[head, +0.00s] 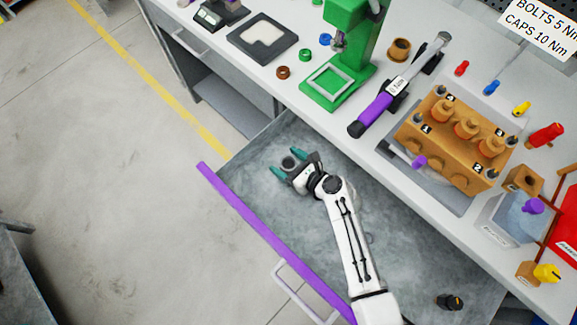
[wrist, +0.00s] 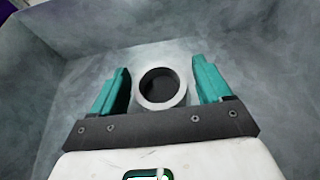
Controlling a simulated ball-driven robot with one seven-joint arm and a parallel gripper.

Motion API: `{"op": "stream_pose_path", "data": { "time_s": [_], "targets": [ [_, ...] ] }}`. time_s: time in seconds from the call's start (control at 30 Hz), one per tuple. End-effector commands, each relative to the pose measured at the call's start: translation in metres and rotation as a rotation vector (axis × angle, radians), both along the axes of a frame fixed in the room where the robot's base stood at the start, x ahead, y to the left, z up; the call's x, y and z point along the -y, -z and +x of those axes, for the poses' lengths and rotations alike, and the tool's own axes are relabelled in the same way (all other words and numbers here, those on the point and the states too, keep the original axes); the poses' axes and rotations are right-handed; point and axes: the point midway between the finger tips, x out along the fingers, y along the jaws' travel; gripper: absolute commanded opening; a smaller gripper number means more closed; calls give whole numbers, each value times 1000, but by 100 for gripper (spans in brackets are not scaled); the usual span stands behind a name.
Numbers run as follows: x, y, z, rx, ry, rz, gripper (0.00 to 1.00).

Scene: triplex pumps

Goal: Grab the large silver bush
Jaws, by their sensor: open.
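The silver bush (wrist: 147,103) is a short grey ring with a dark bore, standing in the open drawer. In the wrist view it sits between the two teal fingers of my gripper (wrist: 160,88), with a visible gap on each side. In the head view the bush (head: 288,162) shows between the fingertips of my gripper (head: 280,160), near the drawer's far left corner. My gripper is open. I cannot tell how high the fingers are above the drawer floor.
The grey drawer (head: 400,235) has a purple front edge (head: 250,222). A dark object (head: 449,302) lies at its right end. The drawer's middle is clear.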

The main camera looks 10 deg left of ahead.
Motion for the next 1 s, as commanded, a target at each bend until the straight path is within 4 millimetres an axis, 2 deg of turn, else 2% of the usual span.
{"op": "stream_pose_path", "data": {
  "time_s": [0.07, 0.4, 1.0],
  "targets": [
    [-6, 7, 5, 2, 0, -1, 78],
    [-11, 6, 8, 0, 1, -1, 78],
    [-10, 7, 8, 0, 1, -2, 20]
  ]
}}
